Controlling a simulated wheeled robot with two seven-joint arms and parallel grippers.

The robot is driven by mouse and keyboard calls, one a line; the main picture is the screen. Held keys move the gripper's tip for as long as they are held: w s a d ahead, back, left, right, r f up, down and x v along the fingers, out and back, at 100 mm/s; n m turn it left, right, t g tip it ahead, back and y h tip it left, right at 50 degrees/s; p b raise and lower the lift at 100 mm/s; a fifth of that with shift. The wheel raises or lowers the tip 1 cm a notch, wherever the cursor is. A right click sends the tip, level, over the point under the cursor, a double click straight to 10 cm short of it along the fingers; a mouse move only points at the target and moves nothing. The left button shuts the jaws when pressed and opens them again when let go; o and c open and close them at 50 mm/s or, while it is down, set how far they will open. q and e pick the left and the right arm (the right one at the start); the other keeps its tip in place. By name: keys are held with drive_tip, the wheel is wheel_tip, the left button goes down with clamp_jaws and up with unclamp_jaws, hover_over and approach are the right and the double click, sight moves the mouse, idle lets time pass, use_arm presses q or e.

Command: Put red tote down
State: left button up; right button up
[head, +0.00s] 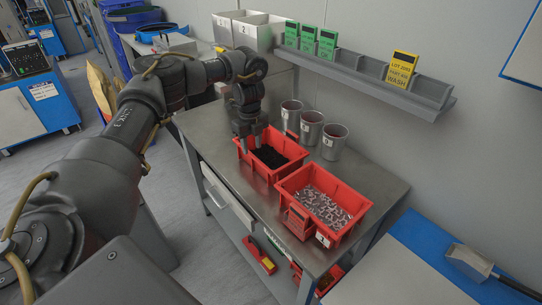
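Two red totes are on the metal workbench (382,181). The far red tote (289,172) holds dark, black contents. The near red tote (353,221) holds many small silvery parts and has a red tag and a white number label on its front. My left gripper (250,147) points down at the back left end of the far tote, with its fingertips at or just inside the rim. Whether they pinch the tote wall is too small to tell. The far tote looks level and at bench height; its underside is hidden. My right gripper is out of view.
Three metal cups (310,128) stand behind the totes by the wall. A grey wall rail (357,82) above holds green cards and a yellow card (401,69). A lower shelf holds more red items (264,259). Bare bench shows right of the near tote.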

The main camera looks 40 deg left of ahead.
sight(252, 154)
use_arm(q)
drive_tip(key=shift+f+p, duration=0.4)
drive_tip(key=shift+f, duration=2.1)
drive_tip(key=shift+f, duration=0.25)
drive_tip(key=c, duration=0.8)
clamp_jaws()
drive_tip(key=shift+s+f, duration=0.1)
drive_tip(key=shift+s, duration=0.1)
drive_tip(key=shift+w, duration=0.1)
